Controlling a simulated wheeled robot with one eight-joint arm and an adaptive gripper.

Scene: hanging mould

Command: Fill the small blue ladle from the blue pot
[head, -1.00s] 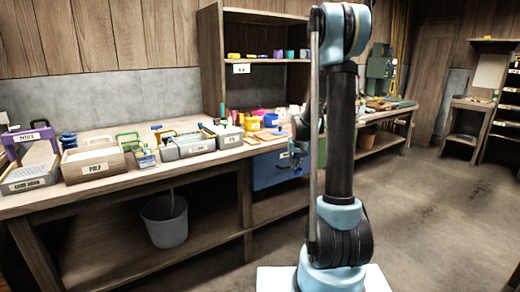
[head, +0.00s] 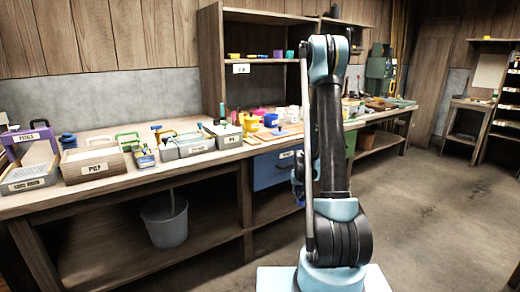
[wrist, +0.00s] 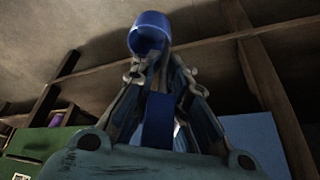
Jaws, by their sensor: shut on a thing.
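My gripper (wrist: 160,88) is shut on the small blue ladle. In the wrist view the ladle's round blue cup (wrist: 151,30) stands out past the fingertips, and a blue strip (wrist: 158,118) that looks like its handle runs back between the fingers. The cup's open mouth faces partly to the camera; I cannot tell whether anything is in it. In the head view my gripper (head: 298,182) is mostly hidden behind my arm, below the bench top and in front of the blue panel. I cannot pick out the blue pot for certain in either view.
The long wooden bench (head: 110,197) holds labelled boxes, a yellow container (head: 252,124) and other small items. A blue panel (head: 275,170) is under the bench top. A grey bucket (head: 165,222) stands on the lower shelf. The floor at right (head: 440,220) is clear.

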